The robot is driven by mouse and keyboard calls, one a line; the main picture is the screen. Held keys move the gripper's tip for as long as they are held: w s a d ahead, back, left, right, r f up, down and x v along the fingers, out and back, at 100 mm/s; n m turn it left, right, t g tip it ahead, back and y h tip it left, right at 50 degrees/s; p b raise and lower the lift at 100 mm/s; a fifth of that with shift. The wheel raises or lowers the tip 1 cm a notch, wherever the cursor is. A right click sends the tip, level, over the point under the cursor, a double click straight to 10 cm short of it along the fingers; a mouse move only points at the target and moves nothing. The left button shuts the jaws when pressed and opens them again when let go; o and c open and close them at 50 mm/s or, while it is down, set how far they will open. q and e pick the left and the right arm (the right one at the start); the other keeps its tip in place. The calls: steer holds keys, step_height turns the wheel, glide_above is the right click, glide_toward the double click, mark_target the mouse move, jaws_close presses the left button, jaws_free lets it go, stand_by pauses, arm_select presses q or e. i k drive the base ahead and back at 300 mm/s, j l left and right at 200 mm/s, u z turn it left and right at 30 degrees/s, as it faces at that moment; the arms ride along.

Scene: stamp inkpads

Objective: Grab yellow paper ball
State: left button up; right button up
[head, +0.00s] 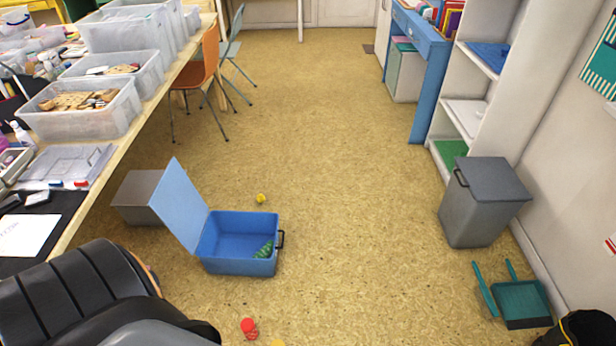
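A small yellow ball (261,198) lies on the floor just beyond the open blue box, and looks like the yellow paper ball. Another yellow thing (278,343) is cut off by the bottom edge, so I cannot tell what it is. Neither of my grippers can be made out in the head view, and nothing touches the yellow ball.
The blue box (225,262) stands open with a green crumpled thing (263,250) inside. A red object (248,328) lies nearer. A table (150,112) with bins runs along the left. A grey bin (482,205) and teal dustpan (522,303) stand right. The middle floor is clear.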

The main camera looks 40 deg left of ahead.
mark_target(261, 198)
steer(key=i+l, duration=0.2)
steer(key=i, duration=0.3)
steer(key=i+l, duration=0.25)
steer(key=i, duration=0.25)
steer(key=i+u, duration=0.25)
steer(key=u, duration=0.2)
steer(key=i+u, duration=0.2)
steer(key=u, duration=0.2)
steer(key=i+l+u, duration=0.25)
steer(key=u, duration=0.2)
